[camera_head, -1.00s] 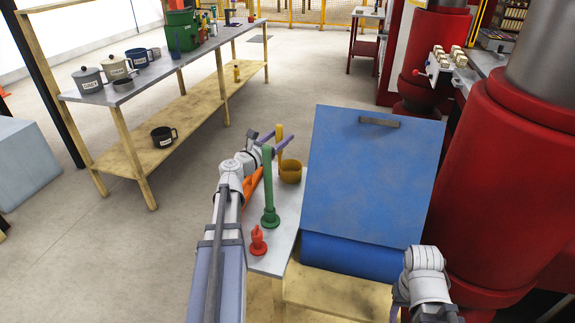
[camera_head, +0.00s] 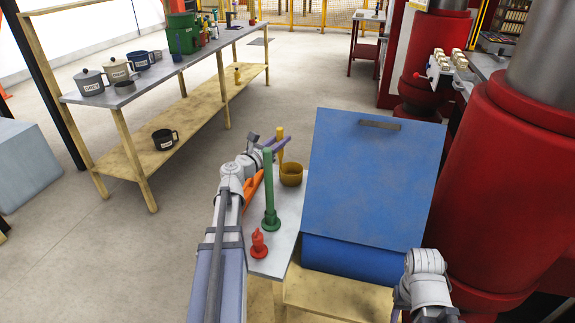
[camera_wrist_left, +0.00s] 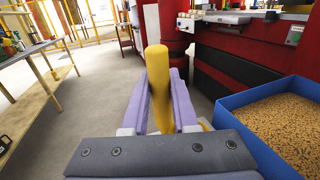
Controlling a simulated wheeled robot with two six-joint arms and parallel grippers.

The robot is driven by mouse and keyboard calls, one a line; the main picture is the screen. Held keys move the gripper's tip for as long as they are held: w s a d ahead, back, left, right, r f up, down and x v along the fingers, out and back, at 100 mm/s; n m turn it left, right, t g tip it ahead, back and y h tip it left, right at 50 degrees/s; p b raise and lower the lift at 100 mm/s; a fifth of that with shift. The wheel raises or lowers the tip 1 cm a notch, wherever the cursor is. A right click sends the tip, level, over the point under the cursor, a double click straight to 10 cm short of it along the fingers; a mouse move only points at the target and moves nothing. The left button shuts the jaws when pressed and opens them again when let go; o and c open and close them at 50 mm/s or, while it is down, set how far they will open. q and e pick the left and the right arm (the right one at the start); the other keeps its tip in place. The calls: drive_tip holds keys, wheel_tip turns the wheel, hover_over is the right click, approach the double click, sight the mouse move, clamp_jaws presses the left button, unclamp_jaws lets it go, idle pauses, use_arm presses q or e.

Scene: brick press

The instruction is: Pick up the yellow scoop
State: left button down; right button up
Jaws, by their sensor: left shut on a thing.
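The yellow scoop (camera_head: 291,175) is at the far end of a small grey-topped table, with its round cup low and its handle standing up. My left gripper (camera_head: 275,146) has its purple fingers at the upper part of the handle. In the left wrist view, the yellow handle (camera_wrist_left: 158,85) stands between the two purple fingers (camera_wrist_left: 161,101), which are shut on it. The cup is hidden in that view. Of my right arm, only a link shows at the bottom right in the head view; its gripper is out of the picture.
On the small table (camera_head: 288,215), a green tool (camera_head: 270,190) and a red piece (camera_head: 258,243) stand near my left arm. A blue bin (camera_head: 370,185) stands close on the right, and the wrist view shows granules in it (camera_wrist_left: 285,125). A red press column (camera_head: 500,190) is beyond.

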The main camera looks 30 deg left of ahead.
use_arm(q)
wheel_tip(320, 180, up, 10)
drive_tip(key=p, duration=1)
use_arm(e)
wheel_tip(320, 180, up, 10)
